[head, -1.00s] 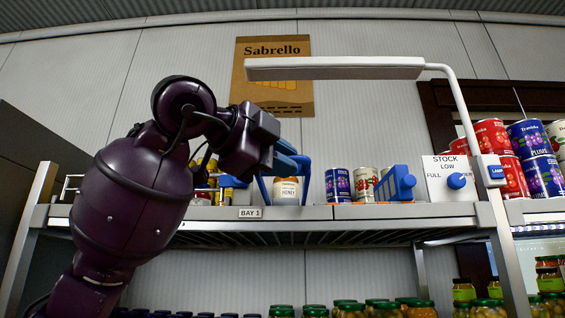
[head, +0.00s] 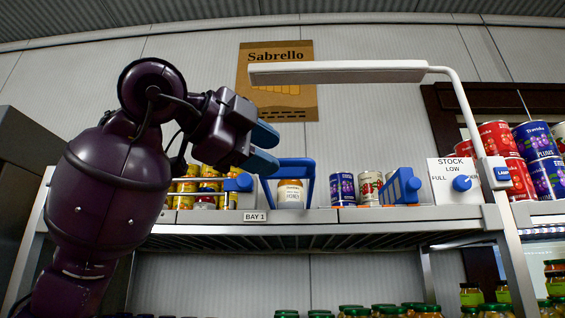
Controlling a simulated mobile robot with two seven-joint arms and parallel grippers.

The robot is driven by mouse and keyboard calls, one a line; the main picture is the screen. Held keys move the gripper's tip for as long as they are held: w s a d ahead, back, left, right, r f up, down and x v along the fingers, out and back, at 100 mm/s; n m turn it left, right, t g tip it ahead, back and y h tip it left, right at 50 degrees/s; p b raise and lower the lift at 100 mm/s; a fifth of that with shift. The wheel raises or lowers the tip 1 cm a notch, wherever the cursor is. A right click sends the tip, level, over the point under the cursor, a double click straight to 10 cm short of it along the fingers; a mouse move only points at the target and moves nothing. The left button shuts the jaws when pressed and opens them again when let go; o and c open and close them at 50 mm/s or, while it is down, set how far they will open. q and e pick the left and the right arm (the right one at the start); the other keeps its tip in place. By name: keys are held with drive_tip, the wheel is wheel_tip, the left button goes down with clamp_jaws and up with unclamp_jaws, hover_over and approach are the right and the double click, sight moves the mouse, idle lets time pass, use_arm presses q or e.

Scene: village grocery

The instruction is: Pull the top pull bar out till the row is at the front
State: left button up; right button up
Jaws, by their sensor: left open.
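A blue pull bar (head: 310,175) stands like a frame over a honey jar (head: 290,195) on the top shelf; the jar is close to the shelf's front edge. My left gripper (head: 268,148), with two blue fingers, is open and empty, up and to the left of the bar. Its lower finger overlaps the bar's upper left in the picture; whether they touch I cannot tell. The rest of the row behind the honey jar is hidden. My right gripper does not show.
A blue handle (head: 242,182) stands by yellow cans (head: 208,188) on the left. Another blue piece (head: 402,187) stands by cans on the right. A white lamp arm (head: 340,72) hangs above the shelf, and a stock sign (head: 456,180) stands right.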

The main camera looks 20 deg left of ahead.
use_arm(q)
drive_tip(key=f+v, duration=0.1)
drive_tip(key=v, duration=0.5)
drive_tip(key=shift+r, duration=0.45)
drive_tip(key=shift+s, duration=0.2)
